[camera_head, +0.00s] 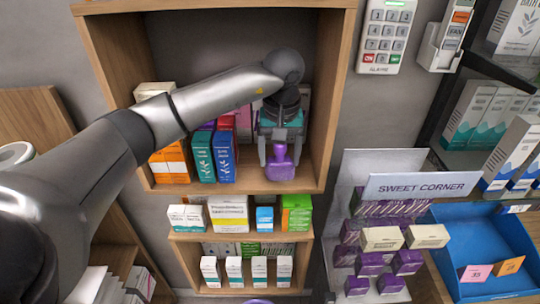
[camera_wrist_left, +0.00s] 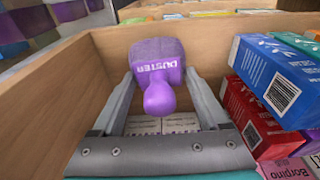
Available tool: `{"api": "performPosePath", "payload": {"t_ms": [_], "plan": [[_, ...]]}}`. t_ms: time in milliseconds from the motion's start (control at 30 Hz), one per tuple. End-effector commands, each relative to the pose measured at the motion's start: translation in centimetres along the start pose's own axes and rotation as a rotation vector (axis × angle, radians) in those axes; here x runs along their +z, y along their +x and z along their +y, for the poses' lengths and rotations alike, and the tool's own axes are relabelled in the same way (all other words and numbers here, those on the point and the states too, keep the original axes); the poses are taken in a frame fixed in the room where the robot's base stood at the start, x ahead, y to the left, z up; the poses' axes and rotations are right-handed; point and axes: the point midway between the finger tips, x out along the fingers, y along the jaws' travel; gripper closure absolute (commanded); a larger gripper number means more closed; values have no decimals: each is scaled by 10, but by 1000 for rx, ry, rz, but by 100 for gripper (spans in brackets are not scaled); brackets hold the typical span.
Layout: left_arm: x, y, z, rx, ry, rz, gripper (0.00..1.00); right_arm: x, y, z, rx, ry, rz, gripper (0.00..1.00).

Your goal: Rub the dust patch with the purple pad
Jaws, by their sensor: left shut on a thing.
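The purple pad (camera_head: 281,171) is lettered "DUSTER" and has a rounded knob handle. It is at the front edge of the upper shelf, toward the right side. My left gripper (camera_head: 279,150) reaches into the shelf box from above and is shut on the pad. In the left wrist view the pad (camera_wrist_left: 158,54) sits between the two fingers of the gripper (camera_wrist_left: 162,82), its knob pointing back toward the palm. I cannot make out a dust patch in either view. My right gripper is not in view.
The wooden shelf box (camera_head: 329,105) has side walls close around the arm. A blue box (camera_head: 223,157) and a teal box (camera_head: 203,158) stand left of the pad. More small cartons (camera_head: 229,213) stand below. A "SWEET CORNER" rack (camera_head: 415,186) is at the right.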

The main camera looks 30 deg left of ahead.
Motion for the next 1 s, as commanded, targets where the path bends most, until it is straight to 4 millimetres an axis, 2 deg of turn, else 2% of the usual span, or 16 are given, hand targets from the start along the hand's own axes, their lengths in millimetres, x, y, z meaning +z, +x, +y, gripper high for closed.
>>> {"api": "performPosePath", "payload": {"t_ms": [167, 633, 833, 1000], "plan": [[0, 0, 5, 0, -1, 1, 92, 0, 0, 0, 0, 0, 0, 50], [0, 3, 40, 0, 0, 0, 93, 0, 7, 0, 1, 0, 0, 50], [0, 2, 40, 1, 1, 0, 93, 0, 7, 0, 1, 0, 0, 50], [0, 2, 27, 0, -1, 0, 92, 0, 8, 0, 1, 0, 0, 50]]}}
